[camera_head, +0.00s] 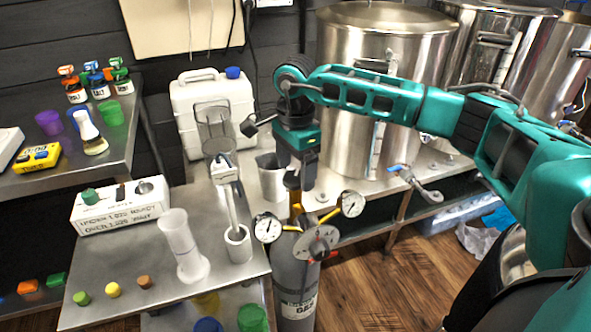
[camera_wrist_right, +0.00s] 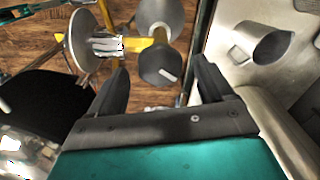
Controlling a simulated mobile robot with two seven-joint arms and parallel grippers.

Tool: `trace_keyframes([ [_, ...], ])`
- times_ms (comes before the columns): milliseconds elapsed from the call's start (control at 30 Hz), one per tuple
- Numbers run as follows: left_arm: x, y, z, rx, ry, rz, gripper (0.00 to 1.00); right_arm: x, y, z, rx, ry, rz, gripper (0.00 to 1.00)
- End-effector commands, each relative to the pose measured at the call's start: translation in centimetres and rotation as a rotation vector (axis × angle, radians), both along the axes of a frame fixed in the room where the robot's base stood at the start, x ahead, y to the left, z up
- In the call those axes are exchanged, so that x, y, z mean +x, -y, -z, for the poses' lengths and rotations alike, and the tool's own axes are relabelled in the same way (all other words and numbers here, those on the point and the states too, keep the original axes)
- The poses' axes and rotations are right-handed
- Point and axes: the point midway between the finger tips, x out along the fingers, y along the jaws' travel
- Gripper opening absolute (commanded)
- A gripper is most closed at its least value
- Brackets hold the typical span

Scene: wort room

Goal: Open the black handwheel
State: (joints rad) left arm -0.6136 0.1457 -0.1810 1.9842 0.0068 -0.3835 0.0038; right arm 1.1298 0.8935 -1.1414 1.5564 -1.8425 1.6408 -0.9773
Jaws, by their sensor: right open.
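The black handwheel (camera_wrist_right: 160,64) is a dark round knob with a white mark, seen in the right wrist view beside the yellow valve body (camera_wrist_right: 134,44). My right gripper (camera_wrist_right: 161,78) is open, with the handwheel in the gap between its fingers as seen there. I cannot tell whether a finger touches it. In the head view the right gripper (camera_head: 296,172) points down over the valve on the grey gas cylinder (camera_head: 293,275), and the handwheel is largely hidden there. A larger pale disc (camera_head: 315,243) stands at the valve's front. My left gripper is out of view.
Two pressure gauges (camera_head: 268,228) (camera_head: 351,203) flank the valve. A metal side table (camera_head: 130,258) with a plastic cylinder (camera_head: 182,245) stands close on the left. A metal mug (camera_head: 271,177) and steel tanks (camera_head: 350,100) are behind. Wooden floor (camera_head: 365,285) is clear at the right.

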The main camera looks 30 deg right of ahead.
Motion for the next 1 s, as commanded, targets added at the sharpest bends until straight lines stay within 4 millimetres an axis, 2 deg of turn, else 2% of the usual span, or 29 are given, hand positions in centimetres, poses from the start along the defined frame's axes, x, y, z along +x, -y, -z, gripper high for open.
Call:
trace_keyframes([
  [300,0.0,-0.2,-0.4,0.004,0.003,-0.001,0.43,0.1,0.0,-7.1,0.000,0.006,0.000,0.81],
  [500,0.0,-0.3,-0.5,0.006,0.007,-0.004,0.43,0.1,0.0,-10.4,0.000,0.005,0.000,0.81],
  [700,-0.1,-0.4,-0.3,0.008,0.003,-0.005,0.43,0.0,0.0,-11.7,0.000,0.002,0.000,0.81],
  [1000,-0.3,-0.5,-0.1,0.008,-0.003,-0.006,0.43,0.0,0.0,-11.8,0.000,0.002,0.000,0.81],
])
